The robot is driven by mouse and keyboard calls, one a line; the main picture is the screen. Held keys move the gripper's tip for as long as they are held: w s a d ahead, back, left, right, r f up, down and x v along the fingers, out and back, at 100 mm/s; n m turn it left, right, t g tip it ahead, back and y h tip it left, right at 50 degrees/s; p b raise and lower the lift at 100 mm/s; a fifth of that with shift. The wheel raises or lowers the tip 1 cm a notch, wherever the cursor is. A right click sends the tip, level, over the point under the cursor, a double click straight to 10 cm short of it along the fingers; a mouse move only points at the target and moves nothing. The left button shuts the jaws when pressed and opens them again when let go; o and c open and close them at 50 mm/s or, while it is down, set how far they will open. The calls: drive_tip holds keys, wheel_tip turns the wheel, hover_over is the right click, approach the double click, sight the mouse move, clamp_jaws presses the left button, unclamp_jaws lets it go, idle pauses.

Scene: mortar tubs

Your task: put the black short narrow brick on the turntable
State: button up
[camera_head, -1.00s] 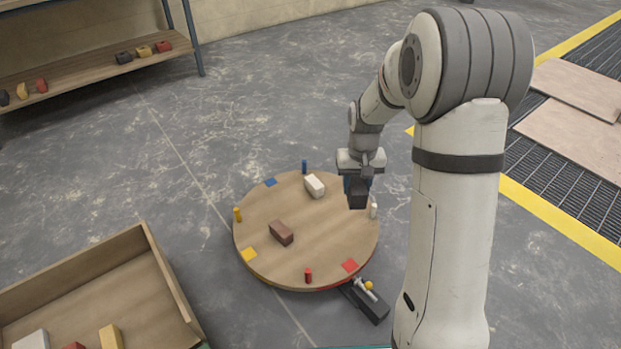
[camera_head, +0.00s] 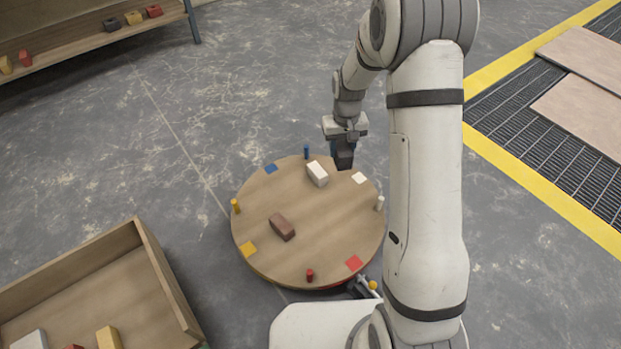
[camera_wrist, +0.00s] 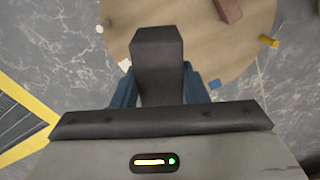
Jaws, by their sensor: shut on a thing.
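My gripper (camera_wrist: 160,88) is shut on the black short narrow brick (camera_wrist: 158,50), which sticks out between the blue fingers in the wrist view. In the head view my gripper (camera_head: 343,146) is over the far edge of the round wooden turntable (camera_head: 300,245), with the dark brick (camera_head: 343,160) below it. The brick looks held above the surface; the exact height is hard to tell. The turntable carries a white brick (camera_head: 317,173) near the gripper and a brown brick (camera_head: 282,227) left of the middle. The turntable also shows in the wrist view (camera_wrist: 205,50).
Coloured pegs and flat patches mark the turntable's rim, such as a red peg (camera_head: 309,275) and a yellow patch (camera_head: 249,249). A wooden tray (camera_head: 160,275) with bricks is at lower left. A shelf (camera_head: 80,45) holds several bricks. The turntable's right side is free.

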drive_tip(key=w+a+f+n, duration=0.1)
drive_tip(key=a+f, duration=0.2)
drive_tip(key=f, duration=0.7)
drive_tip(key=w+a+f+n, duration=0.1)
drive_tip(key=a+f+n, duration=0.1)
drive_tip(key=f, duration=0.9)
drive_tip(key=w+a+f+n, duration=0.1)
drive_tip(key=a+f, duration=0.3)
drive_tip(key=f, duration=0.6)
drive_tip(key=shift+a+f+n, duration=0.2)
drive_tip(key=shift+a+n, duration=0.05)
drive_tip(key=shift+n, duration=0.45)
drive_tip(key=shift+f+b, duration=0.45)
drive_tip(key=shift+b, duration=0.2)
drive_tip(key=o, duration=1.4)
drive_tip(key=shift+s, duration=0.1)
drive_tip(key=shift+c, duration=0.2)
wheel_tip(320, 180, up, 8)
drive_tip(key=p, duration=0.2)
drive_tip(key=shift+p, duration=0.35)
drive_tip(key=shift+f, duration=0.1)
